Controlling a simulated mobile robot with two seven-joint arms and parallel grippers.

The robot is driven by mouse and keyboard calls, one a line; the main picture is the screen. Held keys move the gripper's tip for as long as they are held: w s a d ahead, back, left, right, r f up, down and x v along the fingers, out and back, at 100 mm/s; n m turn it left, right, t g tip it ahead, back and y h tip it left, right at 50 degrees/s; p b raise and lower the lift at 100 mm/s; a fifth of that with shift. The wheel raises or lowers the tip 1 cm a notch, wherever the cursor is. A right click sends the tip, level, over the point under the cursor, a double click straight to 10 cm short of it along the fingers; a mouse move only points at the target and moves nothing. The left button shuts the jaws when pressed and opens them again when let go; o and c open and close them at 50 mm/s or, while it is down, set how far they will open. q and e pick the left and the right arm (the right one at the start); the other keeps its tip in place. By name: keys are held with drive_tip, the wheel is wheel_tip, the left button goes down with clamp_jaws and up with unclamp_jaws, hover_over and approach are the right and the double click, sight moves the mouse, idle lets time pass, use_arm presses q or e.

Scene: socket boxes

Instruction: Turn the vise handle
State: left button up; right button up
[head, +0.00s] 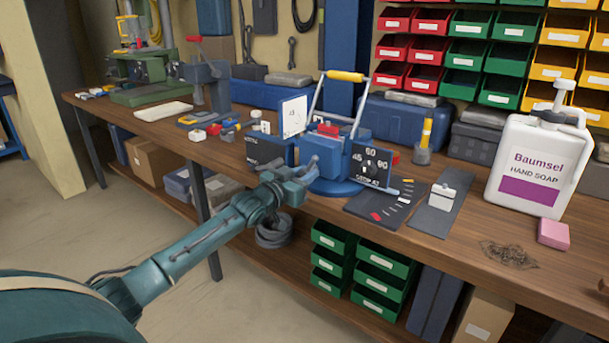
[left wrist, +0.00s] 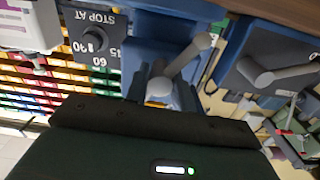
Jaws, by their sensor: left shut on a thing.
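A blue vise (head: 343,187) stands on a round base at the bench's front edge, with a dark "STOP AT" angle dial (head: 372,163) on its right side. A tall metal frame with a yellow grip (head: 345,76) rises from it. My left gripper (head: 300,182) is at the vise's front, shut. In the left wrist view, which is upside down, a grey round-ended bar, seemingly the vise handle (left wrist: 188,62), runs down to the dark edge of my gripper. The dial also shows in the left wrist view (left wrist: 94,42). My right gripper is out of view.
A white soap bottle (head: 535,160) and pink block (head: 553,233) stand right of the vise. A white card (head: 293,117) stands behind the vise's left side. Green bins (head: 380,275) sit on the lower shelf.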

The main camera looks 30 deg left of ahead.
use_arm(q)
drive_tip(key=shift+f, duration=0.25)
drive_tip(key=o, duration=1)
drive_tip(key=shift+s+r, duration=0.1)
drive_tip(key=shift+r, duration=0.1)
drive_tip(key=s, duration=0.4)
drive_tip(key=s+p, duration=0.1)
drive_tip(key=s, duration=0.3)
drive_tip(key=s+a, duration=0.1)
drive_tip(key=s, duration=0.4)
